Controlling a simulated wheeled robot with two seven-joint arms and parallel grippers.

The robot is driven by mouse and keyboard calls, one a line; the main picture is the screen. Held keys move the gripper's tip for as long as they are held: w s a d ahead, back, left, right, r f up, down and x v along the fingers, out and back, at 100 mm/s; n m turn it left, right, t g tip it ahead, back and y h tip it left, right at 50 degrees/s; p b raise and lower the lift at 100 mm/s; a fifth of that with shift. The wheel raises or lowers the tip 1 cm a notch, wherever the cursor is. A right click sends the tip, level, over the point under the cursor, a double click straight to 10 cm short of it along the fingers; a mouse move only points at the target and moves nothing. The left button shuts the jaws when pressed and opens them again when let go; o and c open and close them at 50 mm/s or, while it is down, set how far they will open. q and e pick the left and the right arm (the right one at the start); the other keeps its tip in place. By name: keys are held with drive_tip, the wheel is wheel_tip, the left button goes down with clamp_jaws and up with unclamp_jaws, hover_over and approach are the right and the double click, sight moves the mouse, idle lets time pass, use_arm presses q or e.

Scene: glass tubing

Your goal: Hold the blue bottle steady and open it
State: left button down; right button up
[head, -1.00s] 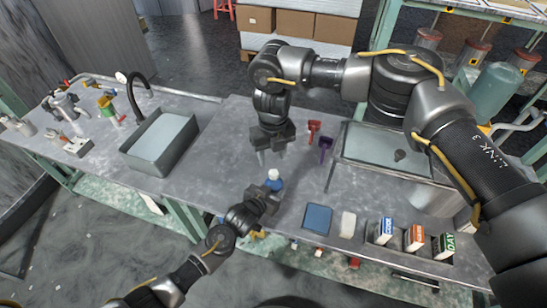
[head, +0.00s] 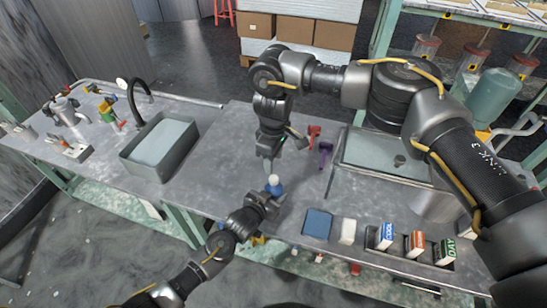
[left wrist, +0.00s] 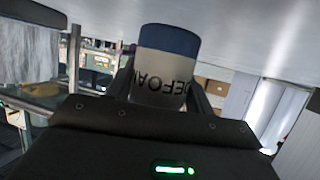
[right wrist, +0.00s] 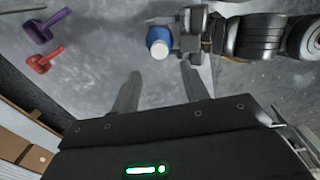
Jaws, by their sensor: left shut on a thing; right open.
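The blue bottle (head: 277,189) with a white cap (head: 274,179) stands upright near the table's front edge. My left gripper (head: 268,197) is shut around its body from the front. In the left wrist view the bottle (left wrist: 160,80) sits between the fingers, its pale label reading "DEFOA" upside down. My right gripper (head: 269,165) is open and empty, pointing down just behind and above the bottle. In the right wrist view the bottle's blue body (right wrist: 158,34) and white cap (right wrist: 160,49) lie just beyond the open fingertips (right wrist: 160,75), apart from them.
A red tool (head: 313,134) and a purple tool (head: 325,152) lie right of my right gripper. A blue pad (head: 318,224), a white block (head: 348,231) and several labelled boxes (head: 385,236) line the front edge. A sink (head: 158,150) is at left.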

sight(274, 178)
drive_tip(key=m, duration=0.3)
drive_tip(key=shift+f, duration=4)
